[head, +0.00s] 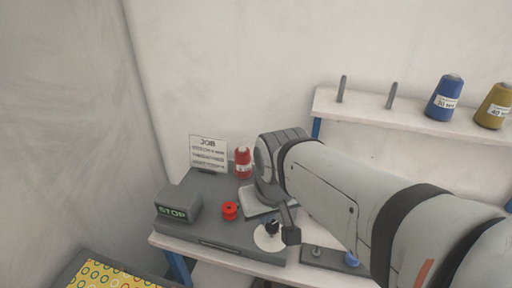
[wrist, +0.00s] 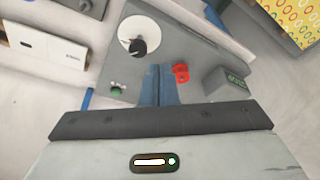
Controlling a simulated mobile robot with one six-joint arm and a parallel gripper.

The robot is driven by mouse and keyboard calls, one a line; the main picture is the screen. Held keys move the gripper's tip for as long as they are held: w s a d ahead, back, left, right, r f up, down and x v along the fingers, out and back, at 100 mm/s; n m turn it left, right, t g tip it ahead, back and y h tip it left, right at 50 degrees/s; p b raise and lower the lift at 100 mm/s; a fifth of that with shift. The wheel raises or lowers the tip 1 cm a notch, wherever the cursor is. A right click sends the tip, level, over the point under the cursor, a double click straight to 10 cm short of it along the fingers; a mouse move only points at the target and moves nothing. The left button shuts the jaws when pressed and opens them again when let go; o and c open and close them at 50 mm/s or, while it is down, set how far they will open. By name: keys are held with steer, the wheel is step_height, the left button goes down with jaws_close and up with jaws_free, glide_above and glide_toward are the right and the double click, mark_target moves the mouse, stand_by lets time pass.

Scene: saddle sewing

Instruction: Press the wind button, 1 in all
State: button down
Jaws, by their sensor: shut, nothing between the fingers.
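A small round green button (wrist: 117,91) with a small, unreadable label beside it sits on the grey machine panel (wrist: 185,45) in the wrist view. I cannot make it out in the head view, where my arm covers part of the panel. My gripper's (wrist: 158,70) blue-grey fingers are together and empty, pointing at the panel between the green button and a red bobbin (wrist: 181,73). The button is left of the fingertips in the wrist view. I cannot tell how high the tips are above the panel.
A black knob on a white disc (wrist: 138,46) is near the fingers. A shelf (head: 422,128) holds blue (head: 444,97) and yellow (head: 494,106) spools.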

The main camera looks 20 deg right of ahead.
steer(key=shift+s, duration=0.1)
steer(key=w+r+m+t+y+p, duration=0.1)
steer(key=w+m+t+y+p, duration=0.35)
steer(key=w+m, duration=1)
steer(key=w+d+f+m+h+p, duration=0.1)
steer(key=w+d+f+m+p, duration=0.2)
steer(key=w+d+m, duration=0.2)
steer(key=w+d+f+m+t+h+p, duration=0.1)
steer(key=w+d+f+m+h+p, duration=0.1)
steer(key=d, duration=1)
steer(key=w+f+m+p, duration=0.1)
steer(key=w+f+m, duration=0.1)
steer(key=w+m, duration=0.1)
steer(key=shift+w+m, duration=0.25)
steer(key=shift+m, duration=0.3)
steer(key=shift+t, duration=0.25)
